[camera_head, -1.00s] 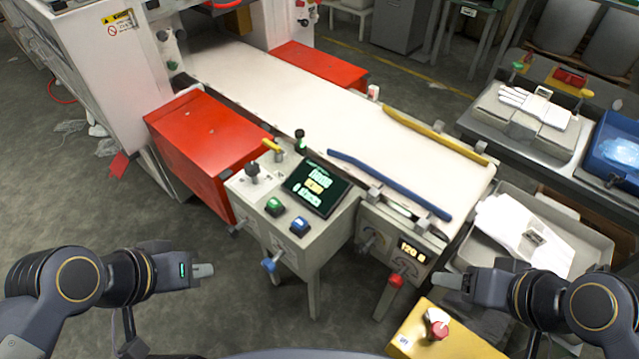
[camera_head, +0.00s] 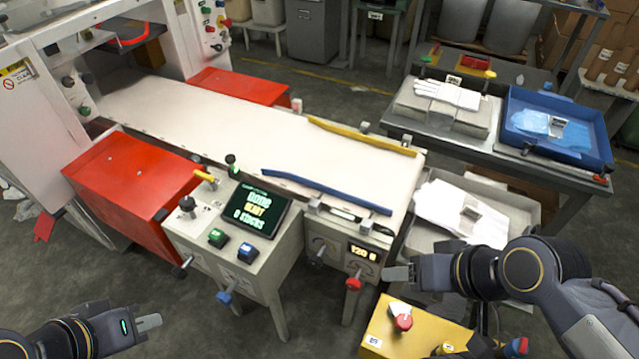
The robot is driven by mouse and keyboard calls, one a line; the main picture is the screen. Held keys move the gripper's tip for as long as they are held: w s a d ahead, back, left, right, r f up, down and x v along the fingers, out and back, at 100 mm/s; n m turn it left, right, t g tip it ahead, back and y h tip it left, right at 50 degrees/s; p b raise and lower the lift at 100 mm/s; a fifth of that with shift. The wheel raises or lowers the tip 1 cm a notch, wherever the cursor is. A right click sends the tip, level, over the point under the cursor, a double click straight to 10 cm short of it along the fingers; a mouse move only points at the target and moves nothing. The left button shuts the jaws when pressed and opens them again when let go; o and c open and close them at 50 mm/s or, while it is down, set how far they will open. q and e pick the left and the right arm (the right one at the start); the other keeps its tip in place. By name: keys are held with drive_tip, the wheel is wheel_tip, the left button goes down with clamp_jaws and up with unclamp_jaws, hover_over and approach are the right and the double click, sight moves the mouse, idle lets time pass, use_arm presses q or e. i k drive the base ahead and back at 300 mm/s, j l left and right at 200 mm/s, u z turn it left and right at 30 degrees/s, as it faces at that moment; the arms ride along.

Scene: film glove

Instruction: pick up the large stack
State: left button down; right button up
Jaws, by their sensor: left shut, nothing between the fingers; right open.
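A large stack of white gloves (camera_head: 455,208) lies in the grey bin (camera_head: 512,192) at the end of the conveyor, with a small tag on it. A smaller-looking white glove pile (camera_head: 447,95) lies on a grey block on the side table. My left gripper (camera_head: 150,322) is shut and empty over the floor at the lower left, far from both stacks. My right gripper (camera_head: 395,274) is open and empty, in front of the conveyor's end and to the lower left of the bin. My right arm hides part of the bin's near side.
A blue tray (camera_head: 575,148) with blue film stands at the right of the side table (camera_head: 590,182). The conveyor (camera_head: 220,120) carries a blue rail (camera_head: 325,190) and a yellow rail (camera_head: 360,136). A control panel (camera_head: 255,212) and a yellow box (camera_head: 385,330) stand nearby.

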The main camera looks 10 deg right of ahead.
sight(441, 202)
drive_tip(key=z, duration=1.55)
